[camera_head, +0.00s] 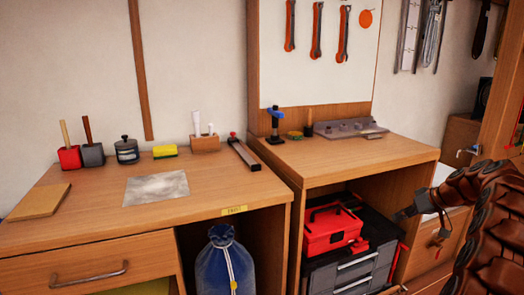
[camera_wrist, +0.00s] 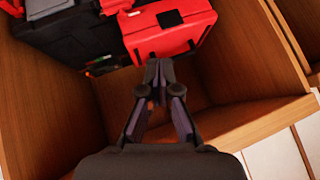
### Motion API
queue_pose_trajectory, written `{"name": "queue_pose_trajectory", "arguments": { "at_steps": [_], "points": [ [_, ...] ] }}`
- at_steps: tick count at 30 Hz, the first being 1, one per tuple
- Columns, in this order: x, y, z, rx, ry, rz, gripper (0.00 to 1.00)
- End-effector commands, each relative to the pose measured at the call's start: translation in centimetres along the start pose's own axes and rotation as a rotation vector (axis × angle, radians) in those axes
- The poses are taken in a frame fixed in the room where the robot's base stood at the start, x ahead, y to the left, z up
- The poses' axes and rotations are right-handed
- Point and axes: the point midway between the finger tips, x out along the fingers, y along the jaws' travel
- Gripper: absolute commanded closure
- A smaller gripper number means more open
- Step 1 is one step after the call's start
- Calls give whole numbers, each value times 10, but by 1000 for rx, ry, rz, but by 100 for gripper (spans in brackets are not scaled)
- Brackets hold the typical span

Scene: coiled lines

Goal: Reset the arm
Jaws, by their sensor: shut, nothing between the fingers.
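My gripper (camera_wrist: 159,66) is shut and empty in the wrist view, its two fingertips together. In that view the fingertips appear just below a red toolbox (camera_wrist: 170,38); I cannot tell whether they touch it. In the head view my gripper (camera_head: 404,214) is at the right, in front of the open cabinet bay, with my brown segmented arm behind it at the right edge. The red toolbox (camera_head: 331,229) sits in that bay on a black and grey drawer case (camera_head: 352,268).
The right cabinet's wooden top (camera_head: 385,153) overhangs the bay. A metal rack (camera_head: 349,128) and a blue-topped clamp (camera_head: 275,122) stand on it. A blue bag (camera_head: 222,268) sits under the left desk (camera_head: 90,215). Tools hang on the wall board.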

Motion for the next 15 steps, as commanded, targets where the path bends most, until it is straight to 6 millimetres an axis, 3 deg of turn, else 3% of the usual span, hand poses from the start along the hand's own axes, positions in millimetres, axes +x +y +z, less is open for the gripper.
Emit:
{"name": "queue_pose_trajectory", "arguments": {
  "at_steps": [1,7,15],
  "points": [
    [-8,-28,-13,5,-19,-18,100],
    [-18,-118,-31,41,-109,-64,100],
    [-41,-231,-31,82,-249,-85,100]
  ]
}}
